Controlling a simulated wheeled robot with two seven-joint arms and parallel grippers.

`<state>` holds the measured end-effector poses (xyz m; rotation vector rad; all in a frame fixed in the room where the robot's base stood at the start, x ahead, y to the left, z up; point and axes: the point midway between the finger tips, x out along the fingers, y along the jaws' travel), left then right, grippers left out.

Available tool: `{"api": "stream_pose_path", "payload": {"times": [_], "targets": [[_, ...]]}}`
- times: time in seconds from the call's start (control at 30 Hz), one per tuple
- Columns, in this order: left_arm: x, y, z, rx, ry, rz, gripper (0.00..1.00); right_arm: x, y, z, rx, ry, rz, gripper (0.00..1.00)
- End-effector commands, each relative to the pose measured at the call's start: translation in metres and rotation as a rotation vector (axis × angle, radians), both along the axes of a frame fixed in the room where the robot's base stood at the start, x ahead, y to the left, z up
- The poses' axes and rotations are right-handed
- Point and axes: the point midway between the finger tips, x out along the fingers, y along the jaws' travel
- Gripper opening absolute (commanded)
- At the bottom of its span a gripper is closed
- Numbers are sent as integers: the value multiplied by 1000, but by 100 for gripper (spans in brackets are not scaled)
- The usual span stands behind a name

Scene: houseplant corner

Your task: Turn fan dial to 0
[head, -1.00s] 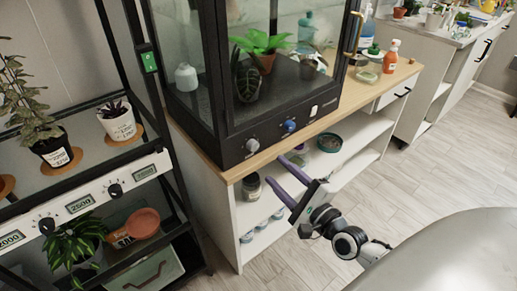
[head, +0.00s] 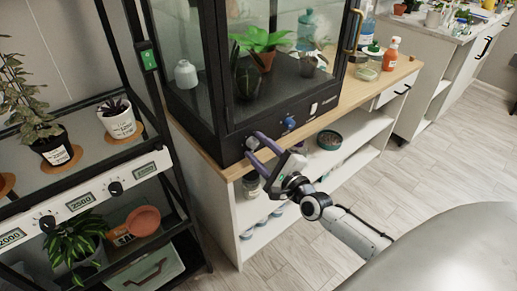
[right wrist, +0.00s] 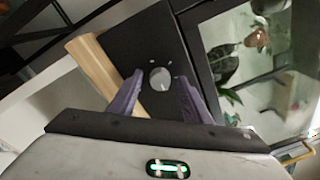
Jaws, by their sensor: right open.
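A glass plant cabinet has a black front panel (head: 236,146) at its base with two dials. The silver-grey dial (right wrist: 160,77) is at the panel's left part; the blue dial (head: 289,123) is further right. Their labels are too small to read, so I cannot tell which is the fan dial. My right gripper (head: 254,145) is open, its purple fingers reaching to the panel at the silver dial. In the right wrist view, the fingers stand on either side of that dial, apparently apart from it. In the head view the fingers mostly hide it. My left gripper is not in view.
The wooden counter edge (head: 216,168) runs just below the panel, above open shelves with jars and bowls. A white rocker switch (head: 313,109) sits right of the blue dial. A black plant rack (head: 95,226) with its own dials stands at the left.

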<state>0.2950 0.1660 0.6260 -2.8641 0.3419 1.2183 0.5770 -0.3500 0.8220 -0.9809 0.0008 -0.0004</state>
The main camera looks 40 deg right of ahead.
Motion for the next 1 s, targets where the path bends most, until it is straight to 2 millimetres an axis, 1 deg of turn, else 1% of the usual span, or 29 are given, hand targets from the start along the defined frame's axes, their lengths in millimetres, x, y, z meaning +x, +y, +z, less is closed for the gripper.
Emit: {"api": "stream_pose_path", "payload": {"times": [0.07, 0.1, 0.3, 0.47, 0.67, 0.87, 1.0], "targets": [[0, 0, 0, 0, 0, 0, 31, 0, 0, 0, 0, 0, 0, 42], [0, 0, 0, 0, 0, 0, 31, 0, 0, 0, 0, 0, 0, 36], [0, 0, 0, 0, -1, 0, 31, 0, 0, 0, 0, 0, 0, 3], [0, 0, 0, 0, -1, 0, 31, 0, 0, 0, -5, -1, -1, 3], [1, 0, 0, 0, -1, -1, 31, -1, 0, -1, -58, -4, -1, 3], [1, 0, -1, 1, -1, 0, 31, -1, 0, -1, -184, -15, 0, 3], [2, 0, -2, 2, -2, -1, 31, -1, 0, -2, -307, -24, 0, 3]]}}
